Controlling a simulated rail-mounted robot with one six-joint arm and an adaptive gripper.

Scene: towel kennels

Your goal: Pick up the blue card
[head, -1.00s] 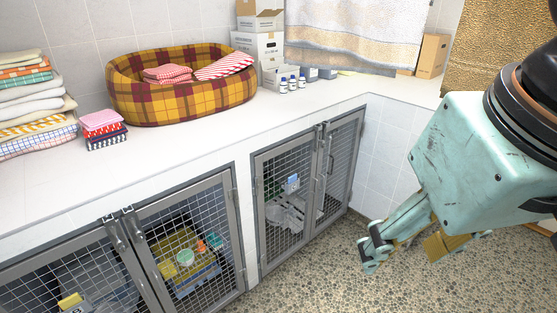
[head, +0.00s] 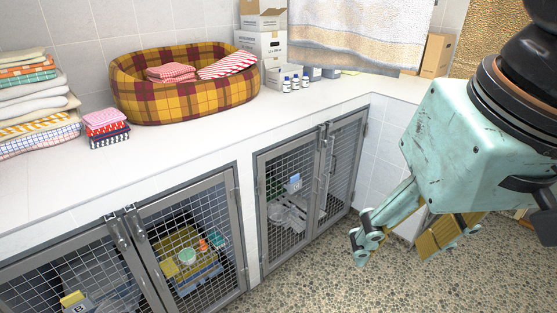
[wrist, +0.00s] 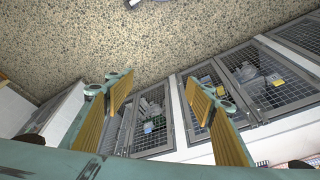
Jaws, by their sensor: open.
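I cannot make out a blue card for certain. A small light-blue item (head: 293,183) shows behind the mesh of the right-hand kennel, and a small blue item (wrist: 148,128) shows behind mesh in the wrist view; both are too small to identify. My gripper (head: 403,246) is open and empty, hanging over the floor to the right of the right-hand kennel. In the wrist view its yellow-padded fingers (wrist: 160,88) are spread wide, with floor and kennel doors beyond them.
The kennel doors (head: 318,185) look shut. The white counter (head: 170,150) above carries a plaid pet bed (head: 185,102), folded towels (head: 30,105), small bottles (head: 294,83) and boxes (head: 258,45). The pebbled floor (head: 320,275) before the kennels is clear.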

